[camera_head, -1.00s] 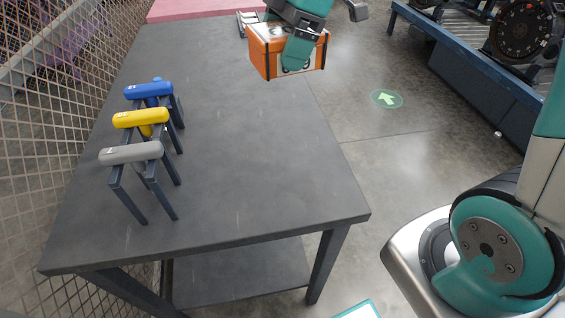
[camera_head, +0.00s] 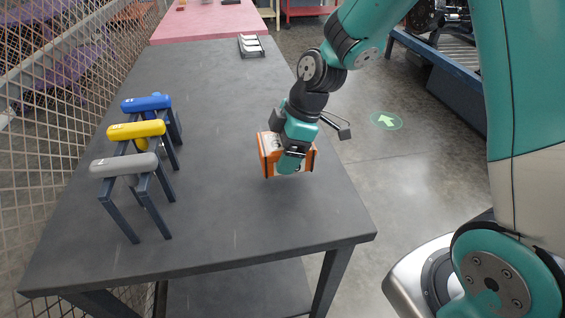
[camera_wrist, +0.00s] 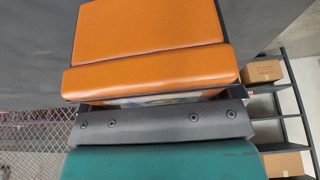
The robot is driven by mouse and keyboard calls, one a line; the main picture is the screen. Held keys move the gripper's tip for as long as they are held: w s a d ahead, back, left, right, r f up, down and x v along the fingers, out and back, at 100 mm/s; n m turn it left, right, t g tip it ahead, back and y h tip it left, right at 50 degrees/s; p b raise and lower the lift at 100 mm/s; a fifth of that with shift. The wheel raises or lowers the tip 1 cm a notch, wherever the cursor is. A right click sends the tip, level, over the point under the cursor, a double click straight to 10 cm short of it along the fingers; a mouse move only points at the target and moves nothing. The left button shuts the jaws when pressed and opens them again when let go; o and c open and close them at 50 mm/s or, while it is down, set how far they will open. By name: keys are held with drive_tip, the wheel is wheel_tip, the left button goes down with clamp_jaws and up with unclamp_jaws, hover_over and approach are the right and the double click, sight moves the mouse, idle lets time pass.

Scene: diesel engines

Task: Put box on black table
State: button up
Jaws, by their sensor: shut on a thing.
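The orange box (camera_head: 266,156) with pale and dark trim is in my gripper (camera_head: 290,167), over the right part of the black table (camera_head: 215,215). I cannot tell from the head view whether its underside touches the tabletop. In the wrist view the orange box (camera_wrist: 150,35) fills the upper middle, right beyond the dark and teal edge of my gripper (camera_wrist: 160,125). My gripper is shut on the box; its fingertips are mostly hidden.
Gray (camera_head: 124,165), yellow (camera_head: 136,130) and blue (camera_head: 147,102) handled tools stand on dark stands at the table's left. A small rack (camera_head: 251,46) lies at the far end. A pink table (camera_head: 205,24) stands beyond. The table's middle is clear.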

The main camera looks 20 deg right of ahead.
drive_tip(key=shift+f, duration=1.85)
drive_tip(key=shift+f, duration=0.2)
drive_tip(key=o, duration=1)
drive_tip(key=shift+o, duration=0.2)
drive_tip(key=shift+r, duration=0.15)
